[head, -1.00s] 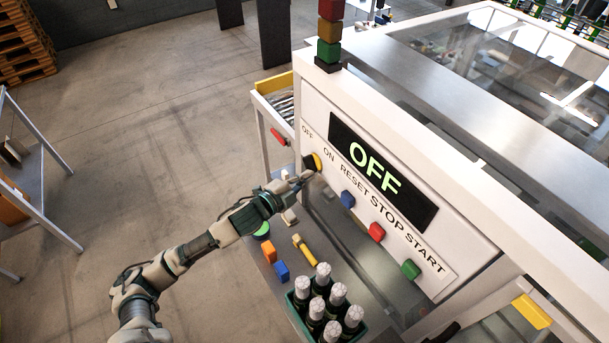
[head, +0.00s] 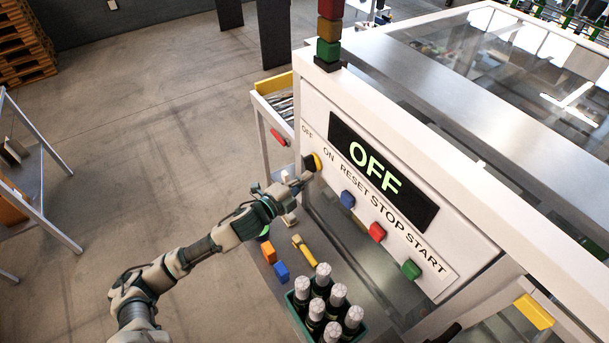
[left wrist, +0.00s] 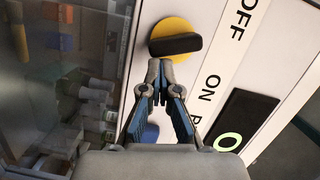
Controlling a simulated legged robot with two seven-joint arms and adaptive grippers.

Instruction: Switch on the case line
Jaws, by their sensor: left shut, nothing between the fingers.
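The case line's control panel (head: 395,240) has a black display (head: 382,172) that reads OFF in green. A black rotary switch on a yellow disc (head: 317,161) sits at the panel's left end, under the OFF and ON labels. It also shows in the left wrist view (left wrist: 175,44), where its black handle lies roughly across the picture. My left gripper (head: 303,179) is shut and empty. In the left wrist view its fingertips (left wrist: 157,65) are close below the handle; I cannot tell whether they touch it. My right gripper is not in view.
Blue (head: 347,199), red (head: 377,232) and green (head: 410,269) buttons line the panel under RESET, STOP and START. A crate (head: 362,334) of foil-topped bottles stands below, near a yellow-handled tool (head: 304,248) and small blocks. A signal tower (head: 329,35) rises above the panel.

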